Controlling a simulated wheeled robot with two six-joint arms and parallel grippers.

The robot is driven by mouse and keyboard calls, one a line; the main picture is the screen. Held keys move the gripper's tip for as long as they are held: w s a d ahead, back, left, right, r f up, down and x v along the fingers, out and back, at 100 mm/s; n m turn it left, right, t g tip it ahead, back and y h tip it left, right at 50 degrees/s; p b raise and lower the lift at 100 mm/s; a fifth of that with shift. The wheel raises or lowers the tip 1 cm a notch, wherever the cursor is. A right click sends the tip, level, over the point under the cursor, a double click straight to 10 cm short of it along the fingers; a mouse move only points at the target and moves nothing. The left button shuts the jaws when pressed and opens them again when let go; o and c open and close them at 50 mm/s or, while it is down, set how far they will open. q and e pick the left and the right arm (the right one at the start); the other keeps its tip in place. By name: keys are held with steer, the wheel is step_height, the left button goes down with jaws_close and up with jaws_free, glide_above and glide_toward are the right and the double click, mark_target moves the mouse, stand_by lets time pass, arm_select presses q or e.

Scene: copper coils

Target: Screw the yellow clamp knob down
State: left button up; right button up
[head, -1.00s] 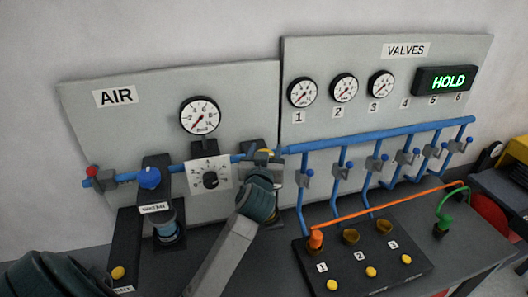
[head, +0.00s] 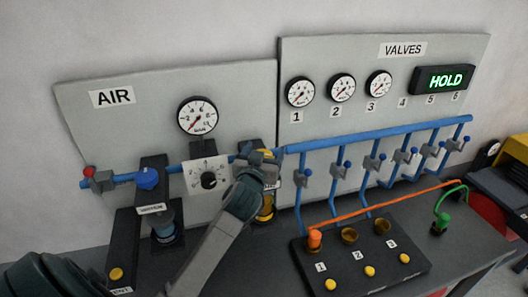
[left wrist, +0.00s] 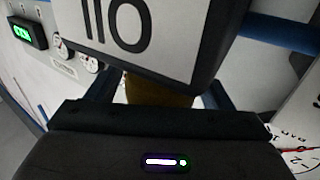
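The yellow clamp knob (head: 265,153) tops the black oil unit on the AIR panel, mostly covered by my left gripper in the head view. In the left wrist view it shows as a dark yellow knob (left wrist: 160,90) beside the upside-down OIL label (left wrist: 130,25). My left gripper (head: 258,163) is at the knob. Its two dark fingers stand on either side of the knob, with a thin light gap seen on each side, so it looks open around it. The fingertips are largely hidden. My right gripper is not in view.
A yellow bowl (head: 265,208) hangs under the oil unit. The dial plate (head: 208,176) and blue knob (head: 147,178) are to the left. Blue pipes with valves (head: 306,174) stand close on the right. The black block (head: 350,262) with sockets and an orange hose (head: 390,205) lies in front.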

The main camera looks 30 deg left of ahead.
arm_select(q)
steer(key=shift+s+d+f, duration=0.1)
steer(key=shift+s+d, duration=0.05)
steer(key=shift+s, duration=0.2)
steer(key=b+v, duration=0.3)
steer(key=v, duration=0.7)
steer(key=shift+b, duration=0.3)
